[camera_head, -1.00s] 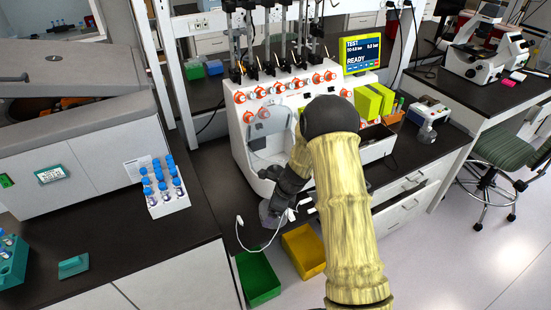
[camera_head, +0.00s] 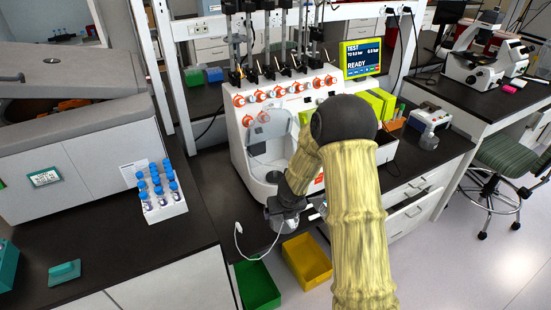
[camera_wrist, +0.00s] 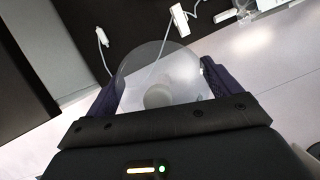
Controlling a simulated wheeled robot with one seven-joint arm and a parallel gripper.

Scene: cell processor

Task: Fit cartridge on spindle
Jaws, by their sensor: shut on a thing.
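The cartridge (camera_wrist: 150,66) is a clear, rounded, dome-like piece with a grey round hub, seen in the wrist view. My gripper (camera_wrist: 161,76) is shut on it, with a dark finger on each side. In the head view my gripper (camera_head: 283,216) is low in front of the white processor (camera_head: 240,130), partly hidden by my arm. Thin white tubing (camera_head: 238,240) hangs beside it and also shows in the wrist view (camera_wrist: 150,72). The processor has an open front recess (camera_head: 268,150); I cannot make out the spindle.
A green bin (camera_head: 257,285) and a yellow bin (camera_head: 306,262) stand below the bench edge. A rack of blue-capped tubes (camera_head: 165,212) sits on the left bench. An open drawer (camera_head: 415,215) juts out at right.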

